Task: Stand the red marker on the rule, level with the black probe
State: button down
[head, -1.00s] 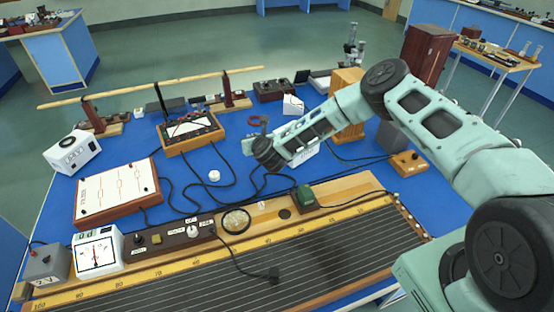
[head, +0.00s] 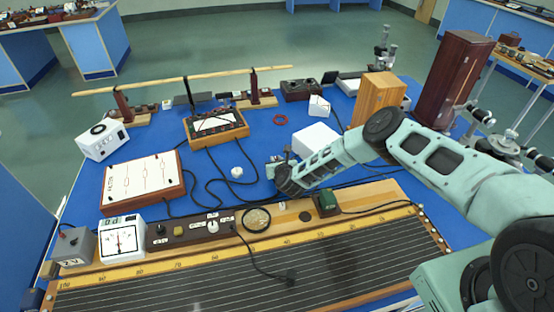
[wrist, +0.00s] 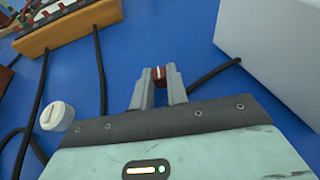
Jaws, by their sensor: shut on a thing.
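My gripper (head: 280,160) is over the blue bench top, beyond the rule's board. In the wrist view its fingers (wrist: 158,88) are shut on the small red marker (wrist: 158,73), of which only a bit shows between the tips. I cannot make out the marker in the head view. The rule (head: 180,268) is a yellow numbered strip along the wired board at the front. The black probe (head: 291,279) lies over the board's wires, right of the middle, with a black cable running to it. The gripper is beyond the probe, apart from it.
A white box (head: 316,140) stands close right of the gripper; a white knob (head: 237,172) and black cables lie left. A round glass (head: 256,219) and a green block (head: 326,203) sit on the board. A red ring (head: 280,119) lies behind the gripper.

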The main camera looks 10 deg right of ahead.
jog(key=shift+f+b, duration=0.3)
jog(key=shift+b, duration=0.05)
jog(key=c, duration=1.4)
grip_release()
jog(key=shift+r, duration=0.1)
jog(key=shift+r, duration=0.1)
